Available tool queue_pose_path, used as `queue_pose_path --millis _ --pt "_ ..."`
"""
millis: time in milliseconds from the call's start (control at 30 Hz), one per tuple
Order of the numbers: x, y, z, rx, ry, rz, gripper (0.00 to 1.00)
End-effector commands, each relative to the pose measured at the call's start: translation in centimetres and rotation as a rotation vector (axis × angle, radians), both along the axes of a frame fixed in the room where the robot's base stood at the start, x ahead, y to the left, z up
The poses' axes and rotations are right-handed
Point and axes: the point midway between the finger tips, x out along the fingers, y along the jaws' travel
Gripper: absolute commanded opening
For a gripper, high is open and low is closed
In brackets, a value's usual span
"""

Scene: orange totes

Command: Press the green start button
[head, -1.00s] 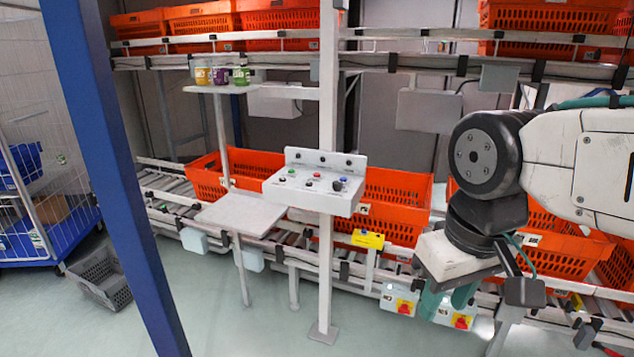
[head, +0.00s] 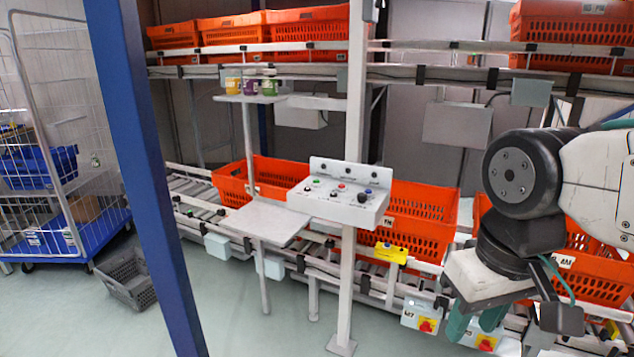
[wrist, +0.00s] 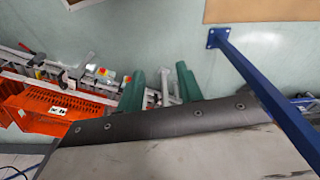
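The white control box (head: 340,204) is on a pale post in the middle of the head view. Its sloped face carries the green button (head: 316,180) at the left, a red button (head: 341,186) in the middle and a blue one (head: 368,191) at the right, with black knobs among them. My gripper (head: 474,328) hangs lower and to the right of the box, clear of it, its teal fingers pointing down. The wrist view shows the two fingers (wrist: 160,72) apart with nothing held between them. The control box is not recognisable in the wrist view.
A blue post (head: 147,170) stands at the left front. A small grey shelf (head: 262,222) juts out left of the box. Orange totes (head: 420,215) sit on the conveyor behind. A yellow box with a button (head: 390,253) is below the panel. The near floor is open.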

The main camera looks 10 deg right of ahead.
Motion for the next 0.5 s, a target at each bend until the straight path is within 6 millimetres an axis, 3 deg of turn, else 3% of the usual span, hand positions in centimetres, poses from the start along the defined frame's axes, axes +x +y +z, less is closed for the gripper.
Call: queue_pose_path --millis 133,267,500 --pt "0.00 0.00 0.00 0.000 0.000 0.000 0.36" --pt "0.00 0.00 0.00 0.000 0.000 0.000 0.00" --pt "0.00 0.00 0.00 0.000 0.000 0.000 0.00"
